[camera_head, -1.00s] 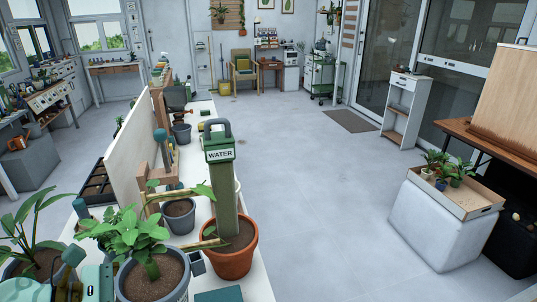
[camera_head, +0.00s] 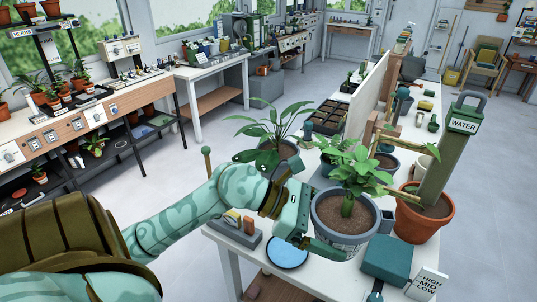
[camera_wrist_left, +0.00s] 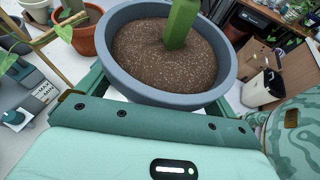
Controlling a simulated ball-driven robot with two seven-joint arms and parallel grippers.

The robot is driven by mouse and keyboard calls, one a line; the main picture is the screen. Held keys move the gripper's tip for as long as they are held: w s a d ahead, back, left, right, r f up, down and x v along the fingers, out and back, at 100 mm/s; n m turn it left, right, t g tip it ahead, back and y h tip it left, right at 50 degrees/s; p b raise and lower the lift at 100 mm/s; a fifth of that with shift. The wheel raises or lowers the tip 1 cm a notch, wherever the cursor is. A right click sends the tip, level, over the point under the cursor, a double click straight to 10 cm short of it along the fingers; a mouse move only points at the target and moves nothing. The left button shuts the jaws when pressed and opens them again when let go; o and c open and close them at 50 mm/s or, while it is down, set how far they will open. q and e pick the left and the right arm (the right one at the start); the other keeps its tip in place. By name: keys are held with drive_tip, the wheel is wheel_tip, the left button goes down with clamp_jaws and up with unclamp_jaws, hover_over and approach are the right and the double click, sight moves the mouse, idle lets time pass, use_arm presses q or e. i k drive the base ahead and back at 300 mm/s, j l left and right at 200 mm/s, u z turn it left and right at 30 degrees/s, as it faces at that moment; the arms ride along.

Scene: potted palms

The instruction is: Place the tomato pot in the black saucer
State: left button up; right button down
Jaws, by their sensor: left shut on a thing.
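My left gripper (camera_head: 316,236) is shut on the grey-blue pot (camera_head: 340,245), which holds dark soil and a broad-leaved green plant (camera_head: 352,172) and is taken here as the tomato pot. The left wrist view shows the pot (camera_wrist_left: 160,95) upright between the green fingers, with the thick stem in its soil. Whether it touches the table is hidden. A round, shallow dish (camera_head: 287,252) with a dark rim and a shiny bluish face lies on the white table to the left of the pot; it looks like the saucer. My right gripper is out of view.
A terracotta pot (camera_head: 424,222) with a tall green WATER post stands right of the grey pot. A leafy plant (camera_head: 272,122) in a dark pot stands behind my left gripper. A teal box (camera_head: 387,257) and a small grey block holder (camera_head: 236,228) flank the dish.

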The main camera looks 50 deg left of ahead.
sight(288, 251)
drive_tip(key=k+u, duration=0.15)
drive_tip(key=u, duration=1.2)
drive_tip(key=i+l+u, duration=0.1)
drive_tip(key=l+u, duration=0.2)
drive_tip(key=l, duration=0.65)
drive_tip(key=l+u, duration=0.25)
drive_tip(key=l, duration=1.2)
drive_tip(key=i, duration=0.05)
